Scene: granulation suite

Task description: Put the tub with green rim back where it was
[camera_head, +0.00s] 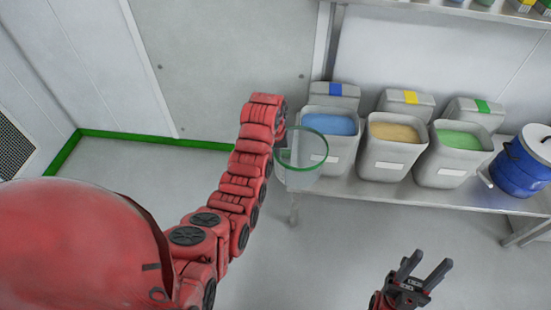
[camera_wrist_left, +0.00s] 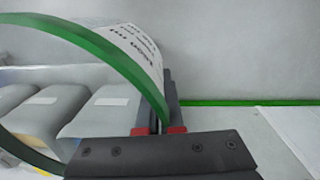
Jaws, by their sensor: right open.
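The clear tub with green rim (camera_head: 301,172) hangs upright in the head view, over or just in front of the left end of the bench; I cannot tell its height. In the left wrist view its green rim (camera_wrist_left: 112,58) and a printed label show close up. My left gripper (camera_wrist_left: 167,108) is shut on the tub's wall at the rim; in the head view its fingers are mostly hidden at the end of my red arm. My right gripper (camera_head: 426,272) is open and empty, over the floor in front of the bench.
On the steel bench (camera_head: 375,196) stand grey bins with blue (camera_head: 331,123), yellow (camera_head: 394,131) and green (camera_head: 459,139) contents, and a blue drum (camera_head: 524,165) at the right. A shelf (camera_head: 450,11) is above. A narrow bare strip of bench runs in front of the bins.

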